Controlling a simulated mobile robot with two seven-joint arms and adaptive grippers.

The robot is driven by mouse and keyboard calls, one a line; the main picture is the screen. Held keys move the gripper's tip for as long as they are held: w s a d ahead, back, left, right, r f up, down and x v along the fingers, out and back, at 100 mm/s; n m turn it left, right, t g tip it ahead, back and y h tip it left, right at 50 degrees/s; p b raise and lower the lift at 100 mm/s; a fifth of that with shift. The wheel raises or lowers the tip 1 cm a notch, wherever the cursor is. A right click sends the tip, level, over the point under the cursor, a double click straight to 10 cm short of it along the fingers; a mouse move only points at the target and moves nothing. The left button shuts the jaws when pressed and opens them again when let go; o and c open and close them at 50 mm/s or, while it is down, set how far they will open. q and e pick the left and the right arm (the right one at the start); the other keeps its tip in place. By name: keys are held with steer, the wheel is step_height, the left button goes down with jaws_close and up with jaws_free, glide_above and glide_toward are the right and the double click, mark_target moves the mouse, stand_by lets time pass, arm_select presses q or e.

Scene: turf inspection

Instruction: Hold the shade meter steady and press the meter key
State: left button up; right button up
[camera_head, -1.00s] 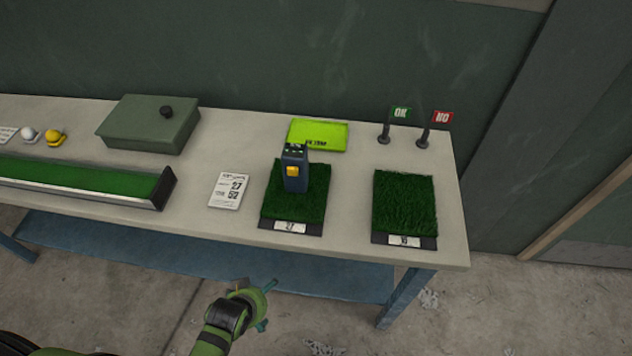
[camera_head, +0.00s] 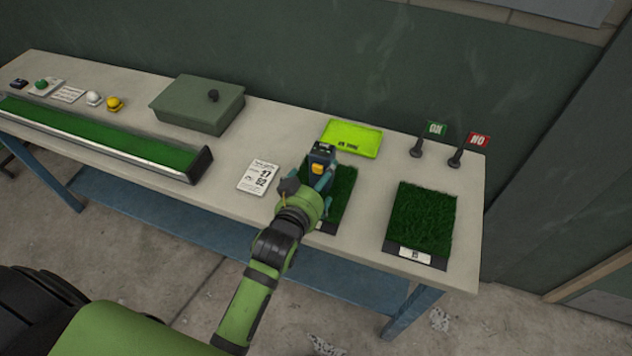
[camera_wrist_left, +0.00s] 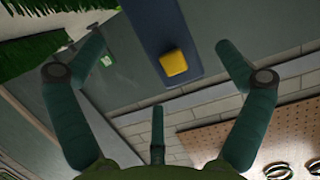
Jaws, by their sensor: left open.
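The shade meter (camera_head: 322,154) is a dark blue upright block with a yellow meter key (camera_head: 317,168) on its front. It stands on the left turf sample (camera_head: 343,190). My left gripper (camera_head: 324,181) is at the meter, its fingers open to either side of it, and its hand hides the meter's lower part in the head view. In the left wrist view, the meter (camera_wrist_left: 158,30) and its yellow key (camera_wrist_left: 173,62) show between the open fingers (camera_wrist_left: 160,60). I cannot tell whether the fingers touch it. My right gripper is not in view.
A second turf sample (camera_head: 422,215) lies to the right. OK (camera_head: 436,130) and NO (camera_head: 478,140) flags stand behind, near a lime tray (camera_head: 352,139). A printed card (camera_head: 258,177), a green box (camera_head: 198,104) and a long turf trough (camera_head: 100,140) are left of the meter.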

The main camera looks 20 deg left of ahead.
mark_target(326, 168)
arm_select(q)
steer(key=shift+p+x, duration=0.4)
steer(key=shift+x, duration=2.6)
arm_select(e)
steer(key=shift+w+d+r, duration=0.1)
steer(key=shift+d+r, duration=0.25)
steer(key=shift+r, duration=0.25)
arm_select(q)
steer(key=c, duration=1.4)
steer(key=shift+f, duration=0.1)
steer(key=shift+c, duration=0.2)
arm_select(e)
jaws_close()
arm_select(q)
steer(key=shift+s, duration=0.1)
